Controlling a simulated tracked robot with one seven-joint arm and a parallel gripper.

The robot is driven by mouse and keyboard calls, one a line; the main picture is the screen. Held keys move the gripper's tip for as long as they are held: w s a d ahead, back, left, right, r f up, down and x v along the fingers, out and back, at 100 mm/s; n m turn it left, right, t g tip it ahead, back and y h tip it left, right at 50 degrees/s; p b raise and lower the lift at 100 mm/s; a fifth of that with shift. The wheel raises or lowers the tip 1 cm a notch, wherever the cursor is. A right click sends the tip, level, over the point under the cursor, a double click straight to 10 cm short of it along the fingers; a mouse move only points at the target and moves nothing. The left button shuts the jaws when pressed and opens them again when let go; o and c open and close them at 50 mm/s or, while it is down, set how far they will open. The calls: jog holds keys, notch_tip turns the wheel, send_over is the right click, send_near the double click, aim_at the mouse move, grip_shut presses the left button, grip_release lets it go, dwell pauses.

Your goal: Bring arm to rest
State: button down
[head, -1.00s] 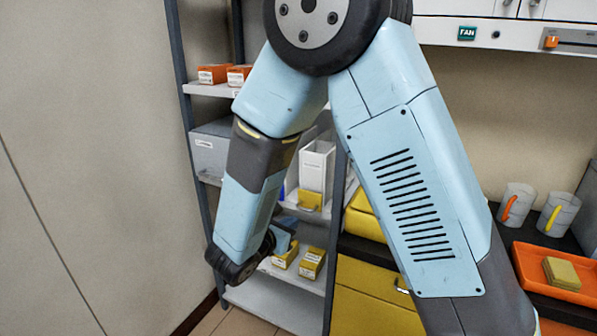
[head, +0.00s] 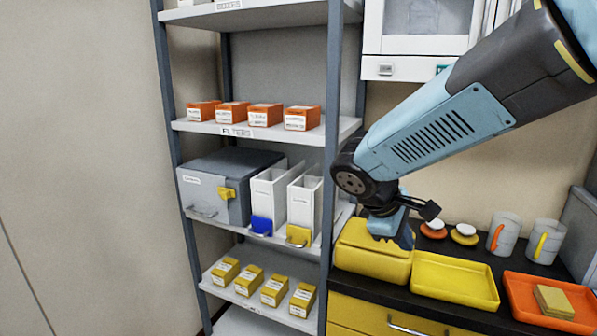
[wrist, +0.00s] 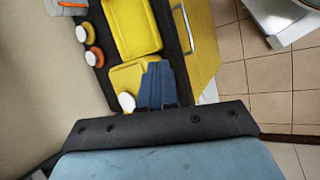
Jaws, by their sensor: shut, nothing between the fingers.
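My gripper (head: 405,238) hangs from my bent arm in the head view, pointing down over the black counter. It is shut and empty. In the head view it overlaps the right side of the yellow box (head: 365,262); I cannot tell whether it is clear of it. In the wrist view the blue fingers (wrist: 157,68) are together, with nothing between them. They show in front of yellow things on the counter.
The yellow tray (head: 453,282) and orange tray (head: 524,311) lie on the counter, with mugs (head: 503,235) and two round-topped items (head: 464,234) behind. At left a shelf rack (head: 335,130) holds orange boxes (head: 265,115), white holders (head: 303,208) and yellow boxes (head: 274,289). A wall cabinet (head: 390,68) hangs above.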

jog(key=s+d+r+m+t+y, duration=0.2)
jog(key=s+r+m+y, duration=0.4)
jog(key=s+m, duration=0.3)
jog(key=shift+s+d+r+m+t, duration=0.15)
jog(key=shift+d+r+m+t, duration=0.15)
jog(key=shift+r+m+t, duration=0.45)
jog(key=shift+r, duration=0.1)
